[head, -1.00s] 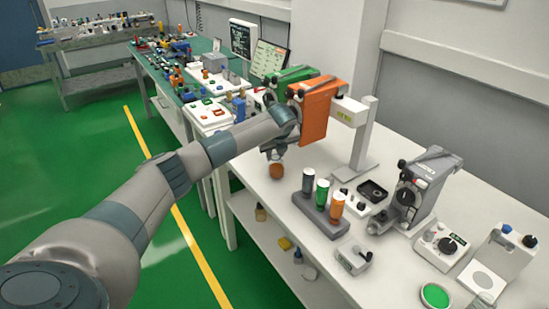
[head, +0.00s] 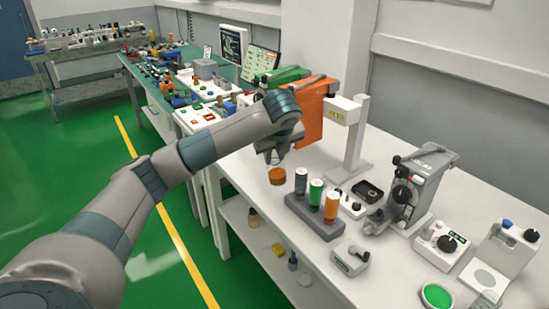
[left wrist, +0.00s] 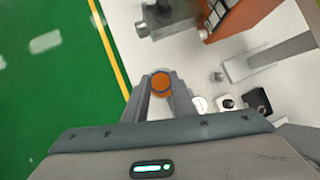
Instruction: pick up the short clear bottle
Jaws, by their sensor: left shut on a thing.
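My left gripper (head: 274,160) is over the near left edge of the white table, pointing down. It is shut on a short round bottle (head: 277,176) that looks orange-brown. In the left wrist view the round orange top of this bottle (left wrist: 161,82) sits between the two grey fingers (left wrist: 163,90). The fingers and the viewing angle hide much of its side, so I cannot tell how clear its wall is or whether its base touches the table. My right gripper is not in view.
A grey rack (head: 314,216) with three coloured vials stands just right of the held bottle. The orange device (head: 313,112) and a white stand (head: 347,140) are behind. A grey instrument (head: 420,185) is farther right. Green floor is open at left.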

